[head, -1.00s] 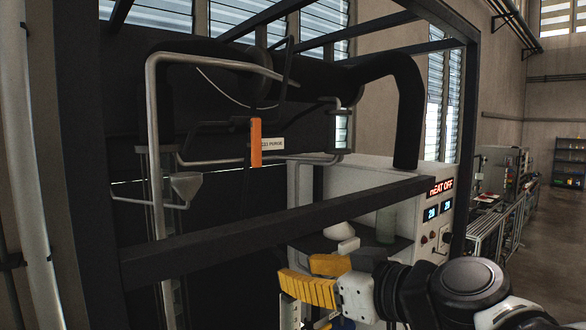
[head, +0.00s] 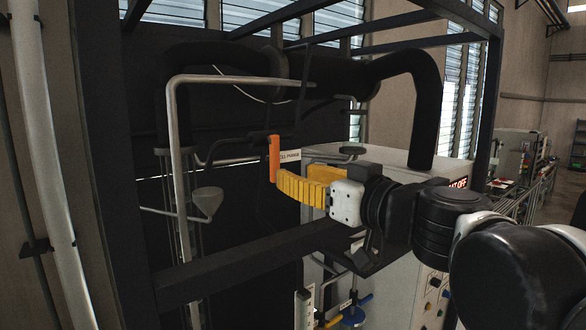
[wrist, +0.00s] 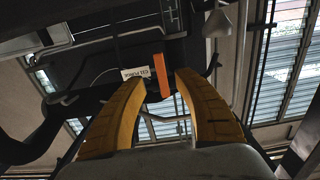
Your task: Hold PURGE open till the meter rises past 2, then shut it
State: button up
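The orange PURGE handle (head: 274,158) hangs upright on the dark pipework, with a white label (head: 289,156) ending in "PURGE" beside it. My gripper (head: 284,180) has its yellow fingers just right of the handle's lower end. In the wrist view the two fingers stand apart, and the orange handle (wrist: 161,76) shows between and beyond their tips. I cannot tell whether either finger touches it. No meter reading shows now; my arm covers most of the white cabinet's front, leaving only part of the red lit sign (head: 458,183).
A dark frame bar (head: 240,255) crosses in front, below my gripper. Grey bent pipes and a funnel (head: 207,200) are left of the handle. A thick black duct (head: 425,100) arches above the white cabinet (head: 400,270). A pale post stands at far left.

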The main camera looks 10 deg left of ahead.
aim_at(277, 168)
jog(key=x, duration=0.5)
jog(key=shift+w+a+b, duration=0.25)
jog(key=shift+a+b, duration=0.05)
jog(key=shift+b, duration=0.05)
jog(key=shift+a, duration=0.15)
jog(key=shift+x, duration=0.8)
jog(key=shift+s+d, duration=0.1)
jog(key=shift+d, duration=0.15)
grip_shut()
